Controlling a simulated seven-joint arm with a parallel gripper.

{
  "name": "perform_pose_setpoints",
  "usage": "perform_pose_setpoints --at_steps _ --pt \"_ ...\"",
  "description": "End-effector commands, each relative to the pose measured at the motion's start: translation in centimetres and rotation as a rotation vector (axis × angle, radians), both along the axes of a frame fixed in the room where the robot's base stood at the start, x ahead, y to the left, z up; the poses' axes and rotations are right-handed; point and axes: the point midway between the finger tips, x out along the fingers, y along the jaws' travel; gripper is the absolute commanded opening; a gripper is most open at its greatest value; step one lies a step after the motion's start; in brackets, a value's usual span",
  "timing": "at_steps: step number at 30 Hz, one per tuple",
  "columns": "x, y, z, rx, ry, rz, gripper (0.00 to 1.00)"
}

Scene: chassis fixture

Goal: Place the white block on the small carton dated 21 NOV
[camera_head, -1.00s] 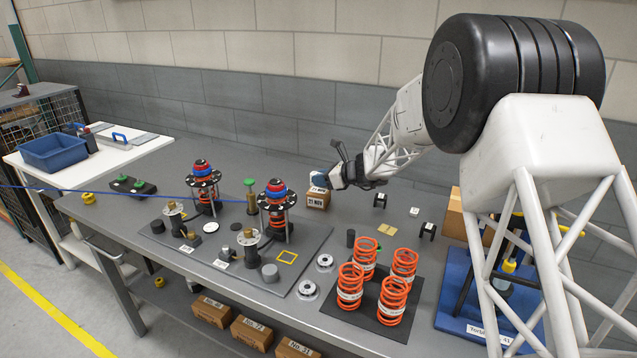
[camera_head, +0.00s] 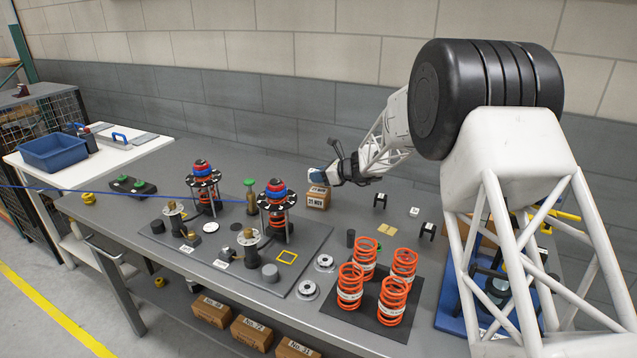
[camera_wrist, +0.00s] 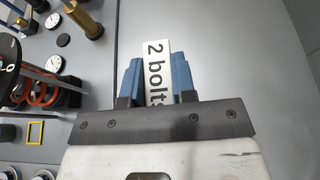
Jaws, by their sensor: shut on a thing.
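The white block (camera_wrist: 157,72), marked "2 bolts" in black, is between the blue fingers of my gripper (camera_head: 316,177) in the wrist view. My gripper is shut on it. In the head view the block is hard to make out at the fingertips. The small brown carton (camera_head: 318,200) with "21 NOV" on its front stands on the bench. The fingertips are just above its top, towards the back. I cannot tell whether the block touches the carton. The carton is not seen in the wrist view.
A spring assembly with a red and blue top (camera_head: 276,190) stands close left of the carton. A brass post with a green cap (camera_head: 250,195) is beside it. A small white cube (camera_head: 414,212) and black brackets (camera_head: 380,200) lie to the right. Orange springs (camera_head: 351,287) stand in front.

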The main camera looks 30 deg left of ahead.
Motion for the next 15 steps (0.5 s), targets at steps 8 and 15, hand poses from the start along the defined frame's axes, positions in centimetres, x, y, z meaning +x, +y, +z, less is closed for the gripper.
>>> perform_pose_setpoints --at_steps 8,15 --pt "0.0 0.0 -2.6 -0.001 0.0 0.001 0.02" --pt "0.0 0.0 -2.6 -0.001 0.0 0.0 0.02"
